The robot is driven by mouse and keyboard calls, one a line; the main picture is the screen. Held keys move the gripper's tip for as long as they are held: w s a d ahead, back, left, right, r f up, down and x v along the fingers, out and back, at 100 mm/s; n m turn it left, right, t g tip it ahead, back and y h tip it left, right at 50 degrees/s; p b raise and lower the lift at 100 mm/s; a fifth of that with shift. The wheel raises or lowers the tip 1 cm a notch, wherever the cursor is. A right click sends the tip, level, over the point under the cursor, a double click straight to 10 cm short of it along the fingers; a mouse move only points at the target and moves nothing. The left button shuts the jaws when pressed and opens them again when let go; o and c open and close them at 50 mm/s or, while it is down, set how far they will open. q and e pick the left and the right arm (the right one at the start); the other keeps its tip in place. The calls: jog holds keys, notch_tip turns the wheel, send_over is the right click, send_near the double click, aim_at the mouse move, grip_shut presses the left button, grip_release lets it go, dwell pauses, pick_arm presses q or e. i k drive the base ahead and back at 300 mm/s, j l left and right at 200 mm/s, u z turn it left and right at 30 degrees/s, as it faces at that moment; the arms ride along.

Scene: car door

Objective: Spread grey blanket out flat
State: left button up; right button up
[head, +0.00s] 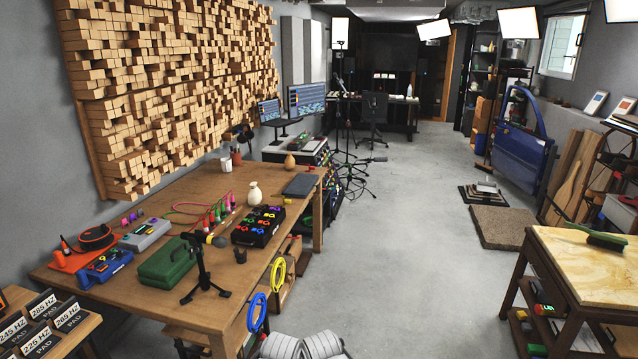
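I cannot pick out a grey blanket for certain. A flat dark grey rectangle (300,185) lies near the far right edge of the workbench; I cannot tell whether it is folded cloth or a hard case. A grey-brown speckled mat (507,227) lies flat on the floor to the right. Neither of my grippers shows in the head view, so nothing is seen held.
The wooden workbench (262,226) on the left carries a green case (167,262), a small black tripod (204,272) and other gear. A light-topped table (590,272) stands at right. A blue car door (521,146) stands behind it. The middle floor is clear.

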aim_at(302, 183)
jog(key=i+l+z, duration=0.3)
jog(key=i, duration=0.3)
jog(key=i+z, duration=0.3)
jog(key=i, duration=0.35)
jog(key=i+u, duration=0.25)
jog(key=i, duration=0.25)
jog(key=i+l+u, duration=0.25)
jog(key=i, duration=0.3)
jog(key=i+l+u, duration=0.25)
jog(key=i, duration=0.25)
jog(key=i+l+u, duration=1)
jog(key=k+l, duration=0.05)
